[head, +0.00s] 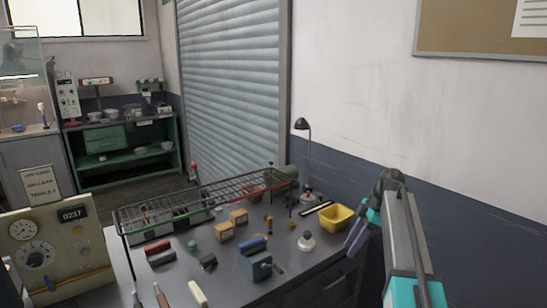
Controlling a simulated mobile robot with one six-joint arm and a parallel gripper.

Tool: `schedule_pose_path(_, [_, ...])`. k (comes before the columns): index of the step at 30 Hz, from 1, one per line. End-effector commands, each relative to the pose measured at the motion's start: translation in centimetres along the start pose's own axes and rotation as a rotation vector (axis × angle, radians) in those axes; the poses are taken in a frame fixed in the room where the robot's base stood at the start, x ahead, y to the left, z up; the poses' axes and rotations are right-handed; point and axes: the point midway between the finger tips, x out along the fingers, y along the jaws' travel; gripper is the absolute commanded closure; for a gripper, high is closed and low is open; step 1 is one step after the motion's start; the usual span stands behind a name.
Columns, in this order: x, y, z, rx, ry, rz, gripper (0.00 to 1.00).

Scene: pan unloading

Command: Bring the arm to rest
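My arm (406,245) rises at the right of the head view and folds over at its top joint. My gripper (355,238) hangs down from there, with purple-grey fingers below a teal part. It is beside the right end of the workbench (225,275), just right of and a little below a yellow bin (337,218). I see nothing clearly held in it. The fingers are small and overlap in this view, so their opening cannot be made out.
A wire rack (205,196) stands over the back of the bench. A black lamp (303,124) stands at the back. A wall (460,150) is behind my arm.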

Motion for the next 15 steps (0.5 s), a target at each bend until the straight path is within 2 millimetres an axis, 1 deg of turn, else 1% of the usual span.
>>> schedule_pose_path(1, [1.5,-0.2,0.1,0.001,0.002,-0.019,0.63])
schedule_pose_path(8, [8.9,-1.9,0.9,0.012,0.002,-0.118,0.63])
schedule_pose_path(9, [10.3,-2.2,1.0,0.014,0.002,-0.136,0.63])
schedule_pose_path(15, [16.6,-4.4,2.0,0.029,-0.009,-0.212,0.63])
